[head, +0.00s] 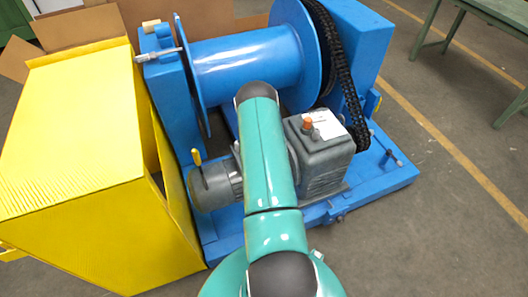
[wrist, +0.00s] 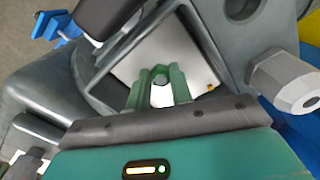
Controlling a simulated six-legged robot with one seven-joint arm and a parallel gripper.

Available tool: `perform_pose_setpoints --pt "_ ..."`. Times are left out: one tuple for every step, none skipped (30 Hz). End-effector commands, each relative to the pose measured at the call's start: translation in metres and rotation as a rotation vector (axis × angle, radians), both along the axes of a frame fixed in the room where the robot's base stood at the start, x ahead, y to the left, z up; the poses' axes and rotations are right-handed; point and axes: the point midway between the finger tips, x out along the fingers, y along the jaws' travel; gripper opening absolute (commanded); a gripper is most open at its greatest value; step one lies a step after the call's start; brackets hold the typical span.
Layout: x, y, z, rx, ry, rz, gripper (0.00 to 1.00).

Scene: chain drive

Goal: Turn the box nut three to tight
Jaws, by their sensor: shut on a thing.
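The grey gearbox (head: 322,160) with an orange cap sits on the blue base in the head view. My green arm covers part of it and hides my gripper there. In the wrist view my gripper (wrist: 161,76) has its two green fingers close together, pointing at a pale plate inside a dark grey housing (wrist: 215,35). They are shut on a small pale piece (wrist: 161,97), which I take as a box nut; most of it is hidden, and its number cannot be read. A large light grey hex nut (wrist: 285,84) stands apart at the right of the fingers.
A yellow guard (head: 75,130) stands close at the left. The blue drum (head: 245,62) and black chain (head: 340,80) are behind the gearbox. A grey motor (head: 215,185) lies left of my arm. Grey housing surrounds the fingers closely.

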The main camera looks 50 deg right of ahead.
Motion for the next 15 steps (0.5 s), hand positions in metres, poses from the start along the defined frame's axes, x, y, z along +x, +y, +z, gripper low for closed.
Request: perform_pose_setpoints --pt "0.0007 -0.0002 0.0014 -0.001 0.001 -0.043 0.0" --pt "0.0009 0.0 0.0014 -0.001 0.001 -0.071 0.0" --pt "0.0014 0.0003 0.0014 0.0 0.0 -0.109 0.0" --pt "0.0015 0.0002 0.0014 -0.001 0.001 -0.137 0.0" --pt "0.0015 0.0001 0.0015 -0.001 0.001 -0.166 0.0" --pt "0.0014 0.0 0.0015 -0.001 0.0 -0.205 0.0" --pt "0.0016 -0.0001 0.0015 -0.001 0.0 -0.234 0.0" --pt "0.0017 0.0 0.0016 -0.001 0.0 -0.261 0.0" --pt "0.0022 0.0002 0.0016 -0.001 0.0 -0.299 0.0" --pt "0.0025 0.0004 0.0016 -0.001 0.0 -0.327 0.0" --pt "0.0025 0.0003 0.0017 -0.001 0.0 -0.356 0.0" --pt "0.0026 0.0001 0.0018 -0.001 0.0 -0.393 0.0" --pt "0.0028 0.0001 0.0019 -0.001 0.0 -0.423 0.0" --pt "0.0029 0.0002 0.0019 -0.001 0.0 -0.452 0.0" --pt "0.0031 0.0002 0.0019 -0.001 0.0 -0.489 0.0"
